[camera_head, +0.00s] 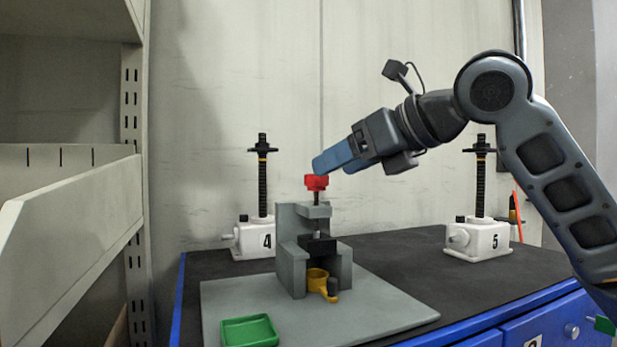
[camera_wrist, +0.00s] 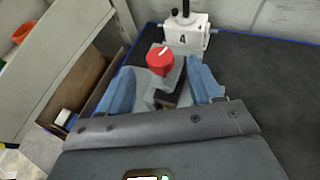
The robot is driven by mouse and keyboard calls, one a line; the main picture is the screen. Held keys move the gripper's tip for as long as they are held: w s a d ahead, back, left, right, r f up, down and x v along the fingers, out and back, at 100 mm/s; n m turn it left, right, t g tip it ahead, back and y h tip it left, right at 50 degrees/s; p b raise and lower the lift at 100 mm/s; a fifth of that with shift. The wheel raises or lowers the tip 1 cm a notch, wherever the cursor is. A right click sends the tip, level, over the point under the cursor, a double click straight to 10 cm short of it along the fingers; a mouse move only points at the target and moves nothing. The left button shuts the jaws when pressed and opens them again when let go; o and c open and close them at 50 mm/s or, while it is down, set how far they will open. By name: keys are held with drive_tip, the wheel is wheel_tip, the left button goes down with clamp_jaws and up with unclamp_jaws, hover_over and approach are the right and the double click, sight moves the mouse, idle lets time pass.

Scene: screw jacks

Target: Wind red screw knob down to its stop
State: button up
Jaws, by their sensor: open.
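The red screw knob (camera_head: 316,182) sits on top of a thin dark screw in a grey press-like stand (camera_head: 287,250). A gap of bare screw shows between the knob and the stand's upper arm. In the wrist view the red knob (camera_wrist: 160,60) has a white mark on top and lies between and a little beyond my fingertips. My gripper (camera_head: 322,164) is open, with its blue fingers tilted down just above and right of the knob. In the wrist view the two blue fingers of my gripper (camera_wrist: 160,82) stand apart, with nothing held.
A green tray (camera_head: 249,331) lies on the grey board (camera_head: 385,310). White screw jacks numbered 4 (camera_head: 252,240) and 5 (camera_head: 478,240) stand behind. A shelf (camera_head: 75,220) rises at left.

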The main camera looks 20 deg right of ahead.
sight(317, 203)
drive_tip(key=x, duration=0.6)
drive_tip(key=c, duration=1)
drive_tip(key=shift+o, duration=0.2)
drive_tip(key=shift+s+m+h, duration=0.1)
drive_tip(key=shift+m+h, duration=0.3)
drive_tip(key=shift+h, duration=0.1)
